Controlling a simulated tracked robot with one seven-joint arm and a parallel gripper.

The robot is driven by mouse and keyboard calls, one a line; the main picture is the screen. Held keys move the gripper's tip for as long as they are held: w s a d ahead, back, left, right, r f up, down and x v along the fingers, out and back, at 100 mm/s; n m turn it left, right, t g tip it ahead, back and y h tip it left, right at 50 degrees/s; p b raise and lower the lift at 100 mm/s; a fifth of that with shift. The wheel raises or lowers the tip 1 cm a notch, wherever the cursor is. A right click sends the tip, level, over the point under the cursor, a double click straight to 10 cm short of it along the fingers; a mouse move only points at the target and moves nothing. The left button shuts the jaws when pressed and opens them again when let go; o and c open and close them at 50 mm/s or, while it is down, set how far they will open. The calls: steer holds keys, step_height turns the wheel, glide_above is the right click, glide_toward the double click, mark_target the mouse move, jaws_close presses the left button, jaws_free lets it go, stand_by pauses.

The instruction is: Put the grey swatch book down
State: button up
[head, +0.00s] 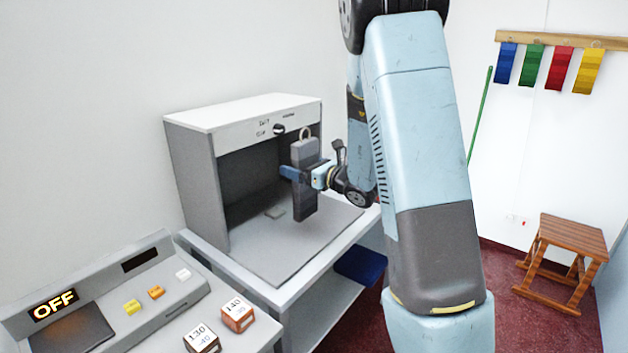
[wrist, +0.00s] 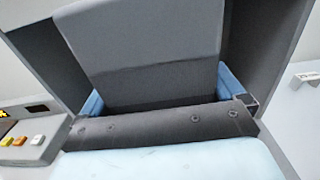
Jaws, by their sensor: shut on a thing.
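The grey swatch book (head: 304,198) is a tall, flat, dark grey block with a pale ring at its top. It hangs upright in front of the open grey booth (head: 196,192). My gripper (head: 306,175) is shut on it, with blue fingers across its middle. In the wrist view the swatch book (wrist: 145,50) fills the upper middle, between the blue fingers of my gripper (wrist: 162,95). The book appears to be above the booth's floor (head: 262,250); its lower end is free in the head view.
A console (head: 110,290) reading OFF, with coloured buttons, and two labelled blocks, one orange (head: 238,314) and one brown (head: 202,338), stand at lower left. A wooden stool (head: 570,250) is at right. Coloured swatches (head: 560,68) hang on the wall.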

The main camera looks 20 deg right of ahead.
steer(key=shift+a+f, duration=0.2)
steer(key=shift+f, duration=0.55)
steer(key=shift+a+f, duration=0.2)
steer(key=shift+f, duration=0.5)
steer(key=shift+a+f, duration=0.2)
steer(key=shift+f, duration=0.65)
steer(key=o, duration=0.8)
